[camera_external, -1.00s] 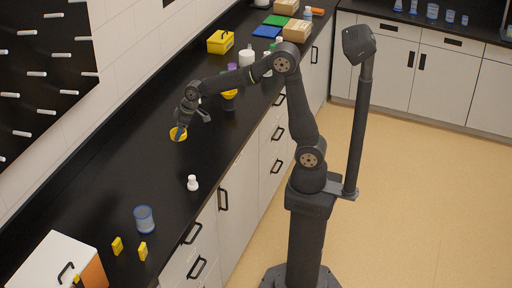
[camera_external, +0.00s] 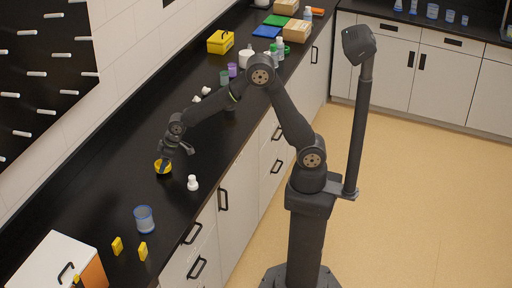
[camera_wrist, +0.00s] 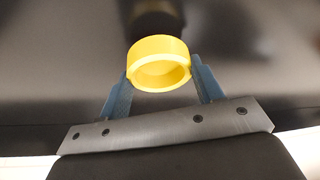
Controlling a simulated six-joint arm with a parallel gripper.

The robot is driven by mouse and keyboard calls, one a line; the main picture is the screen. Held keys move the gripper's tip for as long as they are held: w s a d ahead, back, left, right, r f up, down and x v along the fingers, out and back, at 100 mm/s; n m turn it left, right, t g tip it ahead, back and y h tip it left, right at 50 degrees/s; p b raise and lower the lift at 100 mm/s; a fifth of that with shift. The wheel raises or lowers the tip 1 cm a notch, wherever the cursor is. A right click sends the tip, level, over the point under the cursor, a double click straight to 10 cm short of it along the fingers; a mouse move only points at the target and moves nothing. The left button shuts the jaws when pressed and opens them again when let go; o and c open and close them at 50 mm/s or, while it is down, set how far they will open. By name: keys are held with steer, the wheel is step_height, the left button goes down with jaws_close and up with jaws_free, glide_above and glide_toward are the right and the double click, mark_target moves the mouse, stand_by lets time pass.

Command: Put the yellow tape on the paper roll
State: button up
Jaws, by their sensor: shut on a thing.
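The yellow tape (camera_external: 163,168) is a short yellow ring held at the fingertips of my gripper (camera_external: 164,160), over the black counter at left of centre. In the wrist view, the yellow tape (camera_wrist: 158,48) sits between the two blue-grey fingers of my gripper (camera_wrist: 160,82), with its round opening tilted toward the camera. Its height above the counter is hard to tell. A white roll-like thing (camera_external: 246,57), possibly the paper roll, stands far back on the counter, partly hidden by my arm; I cannot be sure which thing is the paper roll.
A small white bottle (camera_external: 192,183) stands right of the tape. Nearer are a blue cup (camera_external: 144,219), two yellow blocks (camera_external: 117,246) and a white-and-orange box (camera_external: 60,262). A yellow case (camera_external: 220,41) and other items stand at the back. The counter left of the gripper is clear.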

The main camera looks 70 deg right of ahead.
steer(key=shift+f, duration=0.85)
steer(key=o, duration=1)
steer(key=shift+f, duration=0.15)
steer(key=v, duration=1.1)
steer(key=shift+o, duration=0.4)
steer(key=shift+s+d+r, duration=0.1)
steer(key=shift+s+r, duration=0.15)
steer(key=shift+r, duration=0.35)
